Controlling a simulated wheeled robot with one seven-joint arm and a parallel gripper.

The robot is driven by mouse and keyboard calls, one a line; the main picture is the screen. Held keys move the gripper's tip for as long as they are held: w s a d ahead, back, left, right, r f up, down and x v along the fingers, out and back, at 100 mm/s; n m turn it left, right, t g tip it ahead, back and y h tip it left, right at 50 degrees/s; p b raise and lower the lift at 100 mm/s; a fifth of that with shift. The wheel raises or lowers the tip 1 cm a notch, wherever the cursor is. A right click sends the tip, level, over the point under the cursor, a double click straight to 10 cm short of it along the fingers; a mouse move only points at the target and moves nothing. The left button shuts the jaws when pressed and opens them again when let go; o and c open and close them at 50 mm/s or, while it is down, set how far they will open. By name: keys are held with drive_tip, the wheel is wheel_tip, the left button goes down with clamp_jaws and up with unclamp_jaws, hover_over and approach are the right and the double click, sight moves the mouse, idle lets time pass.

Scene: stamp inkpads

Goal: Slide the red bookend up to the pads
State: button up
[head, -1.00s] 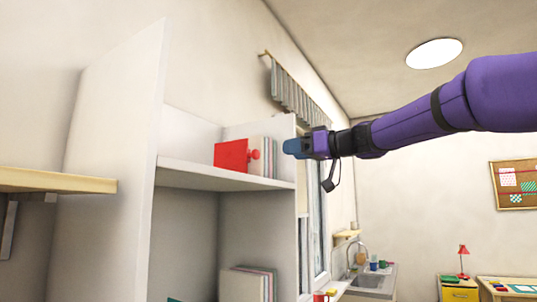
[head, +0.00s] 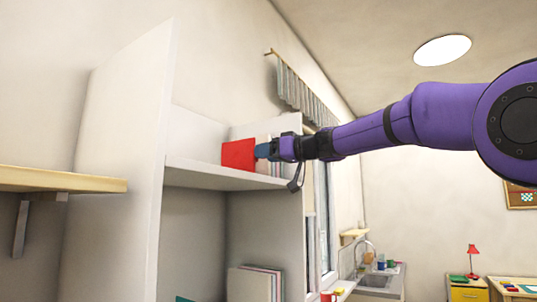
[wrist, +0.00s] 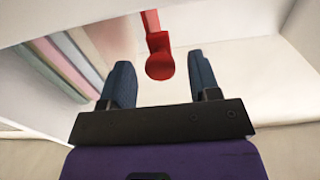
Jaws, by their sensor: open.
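The red bookend (head: 238,154) stands upright on the upper shelf of the white unit in the head view. Its round red knob (wrist: 160,66) shows in the wrist view, with the plate seen edge-on beyond it. My gripper (head: 262,151) is at the knob, which it hides in the head view. In the wrist view the fingers are open, one on each side of the knob, with a gap on both sides. The pads (wrist: 62,62) stand in a pastel row at the left of the wrist view, apart from the knob; my gripper partly covers them in the head view.
The shelf board (head: 220,176) runs under the bookend, and a tall white side panel (head: 125,150) rises at left. Bare shelf (wrist: 262,85) lies right of the knob in the wrist view. More upright items (head: 255,284) stand on the lower shelf.

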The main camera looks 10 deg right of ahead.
clamp_jaws()
drive_tip(key=w+d, duration=0.1)
drive_tip(key=w, duration=0.1)
drive_tip(key=w+d, duration=0.1)
drive_tip(key=d, duration=0.1)
drive_tip(key=shift+w, duration=0.4)
unclamp_jaws()
drive_tip(key=shift+d, duration=0.1)
drive_tip(key=v, duration=1)
drive_tip(key=shift+s+d, duration=0.2)
drive_tip(key=shift+s, duration=0.1)
